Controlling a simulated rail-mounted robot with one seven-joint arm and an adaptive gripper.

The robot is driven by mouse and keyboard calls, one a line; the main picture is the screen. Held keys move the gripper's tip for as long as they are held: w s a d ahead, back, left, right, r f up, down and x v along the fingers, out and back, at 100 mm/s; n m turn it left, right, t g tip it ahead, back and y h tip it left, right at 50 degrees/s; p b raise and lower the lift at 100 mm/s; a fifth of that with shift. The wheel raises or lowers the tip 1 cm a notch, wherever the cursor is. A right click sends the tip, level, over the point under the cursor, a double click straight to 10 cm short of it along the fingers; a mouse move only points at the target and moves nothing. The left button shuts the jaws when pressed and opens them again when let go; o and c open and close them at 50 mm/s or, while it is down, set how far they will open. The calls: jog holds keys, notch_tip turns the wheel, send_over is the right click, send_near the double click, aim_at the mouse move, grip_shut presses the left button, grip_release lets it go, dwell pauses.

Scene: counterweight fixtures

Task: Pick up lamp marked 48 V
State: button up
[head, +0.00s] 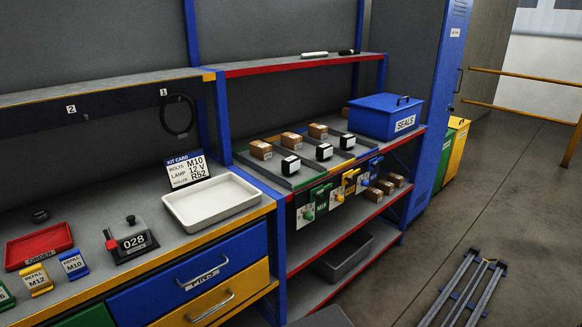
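No marking reading 48 V is legible, so I cannot tell which thing is that lamp. On the right-hand bench, small brown boxes (261,150) stand in a back row and dark boxes with white faces (291,165) in a front row, in grey lanes. Their markings are too small to read. Below the bench's front edge are panels with a green round piece (308,213), a yellow one (339,197) and a blue one (365,181). My gripper is outside the view.
A blue SEALS box (386,117) stands at the right bench's far end. A metal frame (466,290) lies on otherwise open floor.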

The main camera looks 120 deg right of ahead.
dwell(0.4)
jog(key=o, duration=1.5)
